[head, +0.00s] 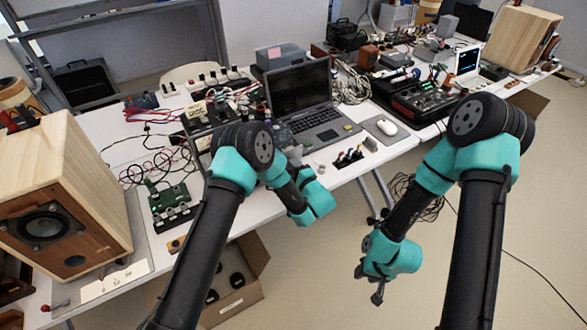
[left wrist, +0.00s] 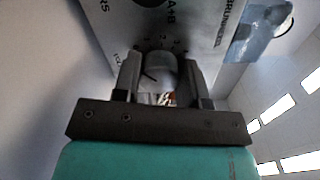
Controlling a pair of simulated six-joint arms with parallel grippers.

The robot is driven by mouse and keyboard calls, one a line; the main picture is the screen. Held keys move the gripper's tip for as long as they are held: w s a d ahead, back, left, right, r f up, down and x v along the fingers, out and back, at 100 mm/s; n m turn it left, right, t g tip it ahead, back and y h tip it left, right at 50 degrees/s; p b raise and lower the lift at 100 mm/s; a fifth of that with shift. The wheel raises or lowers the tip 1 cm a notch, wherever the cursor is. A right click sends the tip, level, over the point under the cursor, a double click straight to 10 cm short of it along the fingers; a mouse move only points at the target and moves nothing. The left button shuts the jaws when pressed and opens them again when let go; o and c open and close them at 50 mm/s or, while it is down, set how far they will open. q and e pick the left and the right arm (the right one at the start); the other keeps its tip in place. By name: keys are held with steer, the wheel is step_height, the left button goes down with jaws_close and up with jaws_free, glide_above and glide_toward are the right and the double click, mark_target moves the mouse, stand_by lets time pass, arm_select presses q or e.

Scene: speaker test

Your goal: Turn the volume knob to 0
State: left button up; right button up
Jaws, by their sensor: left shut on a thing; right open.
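In the left wrist view, a round grey volume knob (left wrist: 155,72) with a dark pointer line stands out from a light grey printed panel (left wrist: 205,22). My left gripper (left wrist: 158,60) is shut on the knob, one finger on each side. In the head view, my left arm hides the knob and the left fingertips. My right gripper (head: 372,284) is open and empty, low in front of the table, away from the knob.
The table carries a laptop (head: 303,100), a white mouse (head: 387,127) and a green circuit board (head: 168,197). A large wooden speaker (head: 55,200) stands at the left. A cardboard box (head: 240,290) is on the floor. The floor around my right gripper is mostly free.

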arm_select(q)
steer(key=o, duration=0.9)
steer(key=shift+o, duration=0.2)
steer(key=v, duration=1.2)
steer(key=shift+s+f, duration=0.1)
